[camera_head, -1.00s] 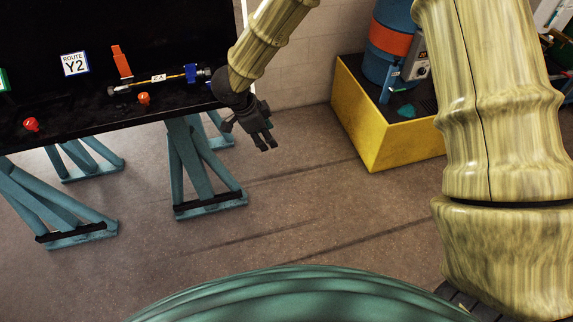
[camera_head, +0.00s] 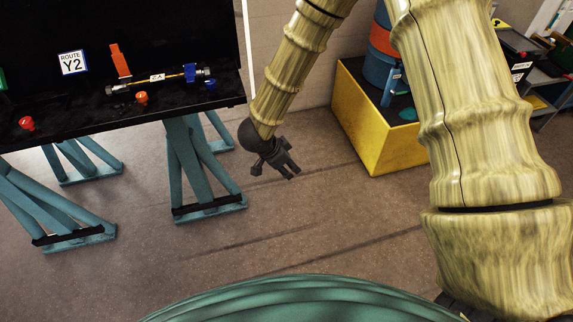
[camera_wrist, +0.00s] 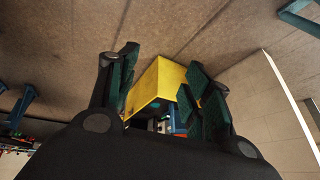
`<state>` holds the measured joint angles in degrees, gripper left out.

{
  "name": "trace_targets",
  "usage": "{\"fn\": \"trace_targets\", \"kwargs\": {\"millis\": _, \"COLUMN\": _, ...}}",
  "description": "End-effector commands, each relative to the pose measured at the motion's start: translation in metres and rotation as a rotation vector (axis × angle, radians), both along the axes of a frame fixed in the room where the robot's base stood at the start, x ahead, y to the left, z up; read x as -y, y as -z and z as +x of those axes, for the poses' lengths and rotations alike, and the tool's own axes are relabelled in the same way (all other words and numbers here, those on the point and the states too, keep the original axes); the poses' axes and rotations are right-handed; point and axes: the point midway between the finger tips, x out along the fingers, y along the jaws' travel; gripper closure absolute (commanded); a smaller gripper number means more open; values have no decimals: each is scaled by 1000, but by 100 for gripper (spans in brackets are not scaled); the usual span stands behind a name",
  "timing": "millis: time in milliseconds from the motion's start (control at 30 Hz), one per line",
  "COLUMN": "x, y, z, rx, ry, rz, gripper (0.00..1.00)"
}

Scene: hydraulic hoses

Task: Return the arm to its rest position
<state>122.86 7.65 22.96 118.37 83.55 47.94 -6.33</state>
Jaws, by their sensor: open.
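My gripper (camera_head: 289,172) hangs at the end of my striped arm in the head view, to the right of the black bench and above the bare floor. Its fingers are apart and nothing is between them. In the wrist view my gripper (camera_wrist: 163,95) shows its two dark green finger pads spread wide, with a yellow box far beyond them. My arm bends down from the top of the head view, and its upper part leaves the picture.
A black bench (camera_head: 215,40) on teal legs (camera_head: 200,165) stands at left, bearing a hose (camera_head: 158,82), a ROUTE Y2 sign (camera_head: 73,62) and red and orange knobs. A yellow box (camera_head: 375,140) holding a blue drum stands at right. The floor (camera_head: 290,230) between is clear.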

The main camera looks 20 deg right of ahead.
Motion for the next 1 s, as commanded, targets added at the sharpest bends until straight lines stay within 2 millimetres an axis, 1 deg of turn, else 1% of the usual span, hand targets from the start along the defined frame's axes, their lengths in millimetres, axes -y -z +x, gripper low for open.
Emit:
{"fn": "trace_targets", "kwargs": {"millis": 567, "x": 1, "y": 2, "z": -1, "rx": 0, "ry": -6, "rz": -2, "gripper": 50}}
{"fn": "trace_targets", "kwargs": {"millis": 633, "x": 2, "y": 5, "z": -3, "rx": -4, "ry": -17, "rz": -6, "gripper": 50}}
{"fn": "trace_targets", "kwargs": {"millis": 767, "x": 12, "y": 24, "z": -15, "rx": -21, "ry": -91, "rz": -26, "gripper": 50}}
{"fn": "trace_targets", "kwargs": {"millis": 867, "x": 23, "y": 48, "z": -34, "rx": -46, "ry": -199, "rz": -47, "gripper": 50}}
{"fn": "trace_targets", "kwargs": {"millis": 1000, "x": 36, "y": 83, "z": -67, "rx": -93, "ry": -379, "rz": -65, "gripper": 50}}
